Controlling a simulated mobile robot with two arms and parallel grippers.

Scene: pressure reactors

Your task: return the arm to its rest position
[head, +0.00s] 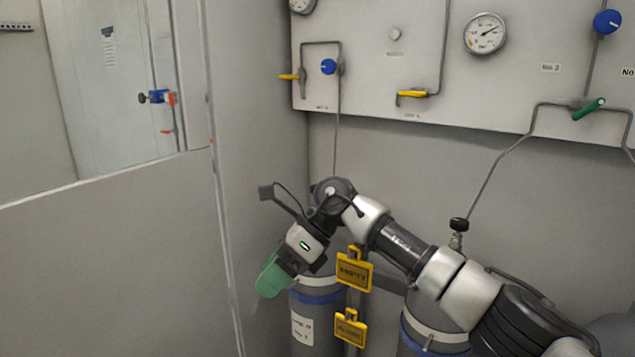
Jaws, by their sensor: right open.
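My right arm (405,247) reaches in from the lower right. It bends at a dark wrist joint and then points down and to the left. My right gripper (272,277) has a green end and is open, with nothing seen in it. It hangs in front of the wall, just left of the upper part of a grey gas cylinder (317,326). Whether it touches the cylinder cannot be told. My left gripper is not in view.
A yellow "EMPTY" tag (354,272) and another yellow tag (349,329) hang beside the cylinder. A second cylinder (436,318) stands behind my arm. Above is a panel with a gauge (485,34) and yellow valve handles (412,93).

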